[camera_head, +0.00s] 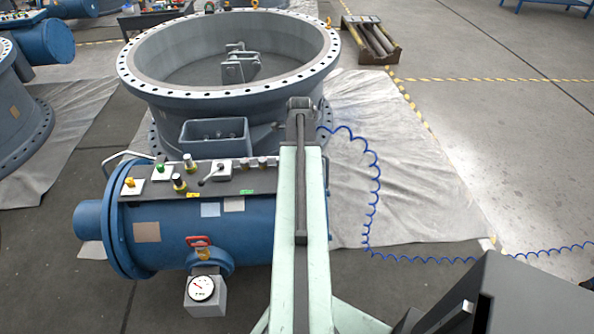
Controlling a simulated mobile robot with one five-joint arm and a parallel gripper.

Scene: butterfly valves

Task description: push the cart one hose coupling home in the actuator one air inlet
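The blue actuator cylinder (240,228) lies in front of a large grey flanged valve body (160,96). A red-handled fitting (199,242) and a white pressure gauge (202,288) sit at its front. I cannot tell which port is the air inlet. A blue coiled hose (374,190) runs from beside the far end of my pale green arm, down and then right across the floor. Its coupling is not visible; the hose's near-valve end goes out of sight behind the arm. My arm covers the actuator's right part, and my gripper is hidden beyond the arm's dark end.
A panel on the actuator carries several knobs and buttons, including a green button (160,168). A wooden crate of rods (370,40) stands at the back. A dark grey box shape (520,300) fills the lower right. Pale sheeting (410,190) and open floor lie to the right.

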